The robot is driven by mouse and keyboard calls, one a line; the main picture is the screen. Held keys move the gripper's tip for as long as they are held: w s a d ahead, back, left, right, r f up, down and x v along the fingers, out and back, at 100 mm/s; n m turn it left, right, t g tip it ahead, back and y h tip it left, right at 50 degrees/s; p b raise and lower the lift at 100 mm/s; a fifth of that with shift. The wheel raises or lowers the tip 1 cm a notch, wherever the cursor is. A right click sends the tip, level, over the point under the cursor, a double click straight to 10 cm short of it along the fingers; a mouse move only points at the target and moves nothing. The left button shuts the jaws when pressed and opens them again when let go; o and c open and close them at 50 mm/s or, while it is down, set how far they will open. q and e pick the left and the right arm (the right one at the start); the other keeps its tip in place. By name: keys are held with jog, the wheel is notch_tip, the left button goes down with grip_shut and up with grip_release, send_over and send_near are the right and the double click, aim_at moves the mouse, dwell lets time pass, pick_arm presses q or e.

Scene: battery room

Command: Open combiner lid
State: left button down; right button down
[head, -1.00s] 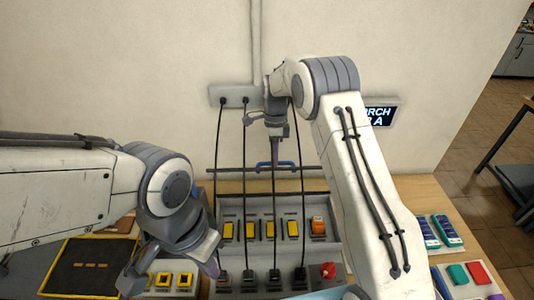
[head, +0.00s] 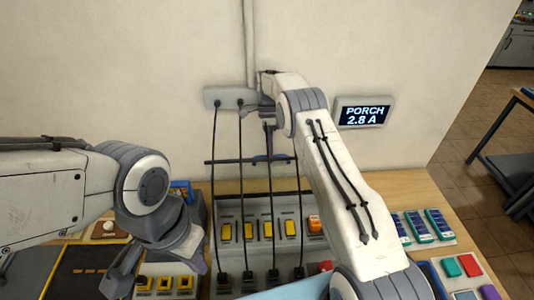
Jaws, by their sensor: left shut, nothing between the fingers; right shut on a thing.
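The combiner (head: 258,207) is a grey box at the back of the bench, with a row of yellow switches (head: 249,231) and one orange switch (head: 314,223). A thin dark bar (head: 226,161) runs across above it; I cannot tell for sure whether it is the lid's edge. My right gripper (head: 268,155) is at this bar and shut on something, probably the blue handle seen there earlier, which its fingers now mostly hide. My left gripper (head: 158,272) is low at the left, shut and empty, over the front left of the bench.
Several black cables (head: 241,170) hang from a grey wall socket (head: 229,97) down past the bar to the combiner. A wall display (head: 363,113) reads "PORCH 2.8 A". Blue-green modules (head: 418,227) and coloured blocks (head: 470,265) lie at the right. A yellow-edged black panel (head: 85,268) is at the left.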

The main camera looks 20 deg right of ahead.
jog(key=shift+f, duration=0.15)
jog(key=c, duration=0.8)
grip_release()
jog(key=shift+c, duration=0.2)
jog(key=s+d+r+b, duration=0.8)
jog(key=r+b, duration=0.1)
jog(key=r, duration=0.2)
jog(key=shift+d+b, duration=0.2)
jog(key=shift+b, duration=0.1)
